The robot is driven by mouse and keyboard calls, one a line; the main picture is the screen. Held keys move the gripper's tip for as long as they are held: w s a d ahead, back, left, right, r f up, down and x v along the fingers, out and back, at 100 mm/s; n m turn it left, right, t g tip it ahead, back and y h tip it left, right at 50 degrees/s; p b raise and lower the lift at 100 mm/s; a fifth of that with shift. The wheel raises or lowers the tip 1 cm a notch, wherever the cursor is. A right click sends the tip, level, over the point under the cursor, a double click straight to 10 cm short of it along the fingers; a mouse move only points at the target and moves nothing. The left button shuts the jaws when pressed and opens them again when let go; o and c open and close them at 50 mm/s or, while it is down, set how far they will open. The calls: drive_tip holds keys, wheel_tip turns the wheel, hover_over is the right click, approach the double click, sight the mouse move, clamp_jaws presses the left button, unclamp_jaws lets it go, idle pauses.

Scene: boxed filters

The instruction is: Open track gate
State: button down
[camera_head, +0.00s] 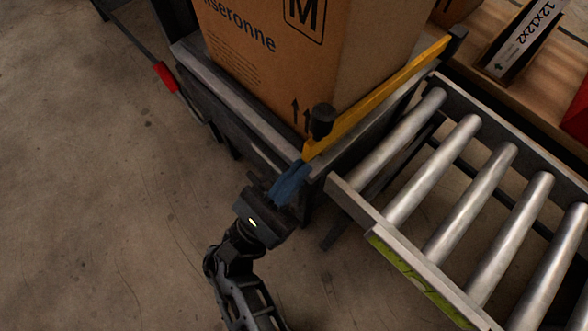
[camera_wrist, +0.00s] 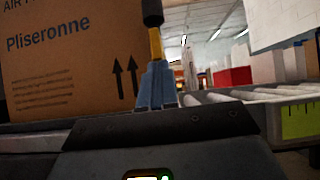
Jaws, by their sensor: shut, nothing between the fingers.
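The track gate (camera_head: 375,98) is a yellow bar lying across the end of the roller track, between the rollers and a large cardboard box. A black knob (camera_head: 322,121) stands up at its near end, and a dark post holds its far end. My gripper (camera_head: 300,168) has blue fingers, shut and empty, right at the near end of the bar, just below the knob. In the wrist view the fingers (camera_wrist: 158,74) point at the yellow bar (camera_wrist: 155,45) under the knob (camera_wrist: 152,14). I cannot tell whether they touch it.
The cardboard box (camera_head: 290,50) stands on a dark metal-edged stand behind the gate. The roller track (camera_head: 430,165) runs off to the lower right. Boxes, one labelled 12x12x2 (camera_head: 525,38), lie on a wooden surface at the upper right.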

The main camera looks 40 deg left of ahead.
sight(321, 115)
drive_tip(key=r+g+p, duration=0.1)
drive_tip(key=r+p, duration=0.3)
drive_tip(key=p, duration=0.1)
drive_tip(key=w+r+g+p, duration=0.1)
drive_tip(key=r+p, duration=0.4)
drive_tip(key=p, duration=0.1)
drive_tip(key=w+r+g+p, duration=0.1)
drive_tip(key=r+p, duration=0.3)
drive_tip(key=p, duration=0.1)
drive_tip(key=shift+w+d+r+p, duration=0.15)
drive_tip(key=shift+w+r+p, duration=0.05)
drive_tip(key=shift+p, duration=0.15)
drive_tip(key=r+p, duration=0.1)
drive_tip(key=p, duration=0.1)
drive_tip(key=w+r+g+p, duration=0.1)
drive_tip(key=p, duration=0.1)
drive_tip(key=r+g+p, duration=0.1)
drive_tip(key=r+p, duration=0.1)
drive_tip(key=shift+w+d+p, duration=0.15)
drive_tip(key=shift+w+p, duration=0.1)
drive_tip(key=shift+p, duration=0.15)
drive_tip(key=shift+w+r+g+p, duration=0.2)
drive_tip(key=shift+r+g+p, duration=0.3)
drive_tip(key=shift+p, duration=0.65)
drive_tip(key=shift+s, duration=0.1)
